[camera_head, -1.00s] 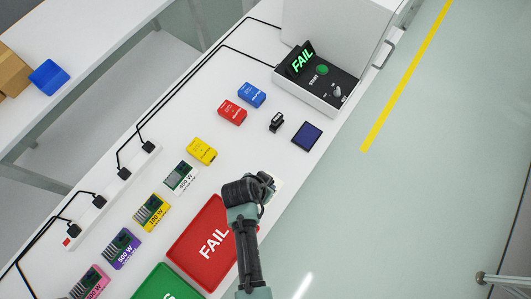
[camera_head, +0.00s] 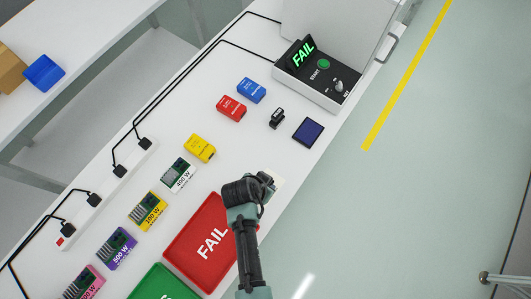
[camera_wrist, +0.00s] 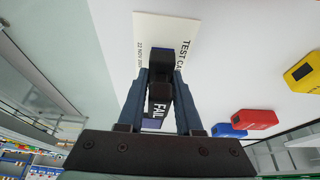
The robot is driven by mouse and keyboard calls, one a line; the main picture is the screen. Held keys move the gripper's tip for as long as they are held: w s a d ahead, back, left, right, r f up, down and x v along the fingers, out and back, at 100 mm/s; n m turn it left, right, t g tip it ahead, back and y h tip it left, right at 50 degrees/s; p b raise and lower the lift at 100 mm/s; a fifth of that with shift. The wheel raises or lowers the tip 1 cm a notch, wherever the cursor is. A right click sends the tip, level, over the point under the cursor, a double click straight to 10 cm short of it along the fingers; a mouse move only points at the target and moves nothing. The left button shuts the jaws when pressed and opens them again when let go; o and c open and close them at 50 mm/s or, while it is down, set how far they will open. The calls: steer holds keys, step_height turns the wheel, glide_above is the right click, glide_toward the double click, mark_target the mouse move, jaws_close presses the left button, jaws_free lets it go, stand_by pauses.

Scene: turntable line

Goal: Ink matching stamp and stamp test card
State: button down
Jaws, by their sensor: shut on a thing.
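My gripper (camera_wrist: 160,78) is shut on a dark stamp (camera_wrist: 158,104) with a white FAIL label, and the stamp's dark blue end points at the white test card (camera_wrist: 180,24). In the wrist view the stamp overlaps the card; I cannot tell whether it touches. In the head view my gripper (camera_head: 264,184) is at the table's right edge beside the red FAIL tray, hiding the held stamp and most of the card. Another black stamp (camera_head: 277,118) stands farther up the table, next to a dark blue ink pad (camera_head: 308,132). The tester's display (camera_head: 302,52) reads FAIL in green.
The red FAIL tray (camera_head: 185,254) and a green tray (camera_head: 150,287) lie near my arm. Blue (camera_head: 251,90), red (camera_head: 231,108) and yellow (camera_head: 199,148) blocks and several wattage-labelled boards line the table. A power strip (camera_head: 76,229) with cables runs along the far edge.

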steer(key=shift+s+f+b, duration=0.1)
steer(key=shift+f+b, duration=0.35)
steer(key=shift+f, duration=0.15)
stand_by(1.2)
steer(key=shift+r, duration=0.1)
step_height(320, 180, up, 7)
steer(key=p, duration=0.6)
steer(key=shift+p, duration=0.3)
stand_by(0.5)
